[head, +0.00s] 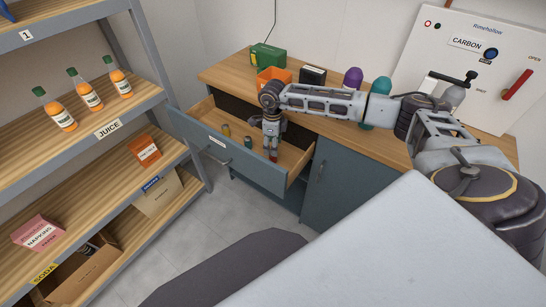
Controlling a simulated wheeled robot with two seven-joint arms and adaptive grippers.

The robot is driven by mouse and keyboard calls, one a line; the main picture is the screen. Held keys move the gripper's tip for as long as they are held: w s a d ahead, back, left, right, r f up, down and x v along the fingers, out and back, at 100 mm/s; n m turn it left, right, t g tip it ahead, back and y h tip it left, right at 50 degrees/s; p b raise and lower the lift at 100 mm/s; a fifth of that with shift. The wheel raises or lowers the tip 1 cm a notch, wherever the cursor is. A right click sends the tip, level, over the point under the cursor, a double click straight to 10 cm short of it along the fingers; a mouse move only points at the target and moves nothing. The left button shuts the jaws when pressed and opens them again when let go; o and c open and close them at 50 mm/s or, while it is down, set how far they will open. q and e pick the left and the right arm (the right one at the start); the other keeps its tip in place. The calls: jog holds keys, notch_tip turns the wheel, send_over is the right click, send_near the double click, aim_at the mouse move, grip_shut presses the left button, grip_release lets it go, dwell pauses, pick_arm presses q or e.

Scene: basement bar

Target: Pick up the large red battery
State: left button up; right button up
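The large red battery (273,156) is a small red shape low in the open drawer (225,151), mostly hidden by my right gripper. My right gripper (272,148) points down into the drawer, with its fingertips right at the red battery. I cannot tell whether the fingers are closed on it or only around it. Two other small cylinders stand in the drawer to the left of the gripper: a yellowish one (226,130) and a teal one (248,142). My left gripper is not in view.
The drawer's front and side walls surround the gripper. On the counter (222,72) above stand an orange bin (273,77), a green box (268,56), a dark box (313,75), and purple (353,77) and teal (381,86) rounded objects. Shelves (110,131) with juice bottles stand left.

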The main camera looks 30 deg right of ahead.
jog(key=shift+f, duration=0.2)
jog(key=shift+s+a+f, duration=0.1)
jog(key=shift+s+f, duration=0.05)
jog(key=shift+f, duration=0.75)
jog(key=shift+s+f, duration=0.1)
jog(key=shift+f, duration=1.6)
grip_shut()
jog(key=shift+r, duration=0.15)
jog(key=shift+r, duration=4.9)
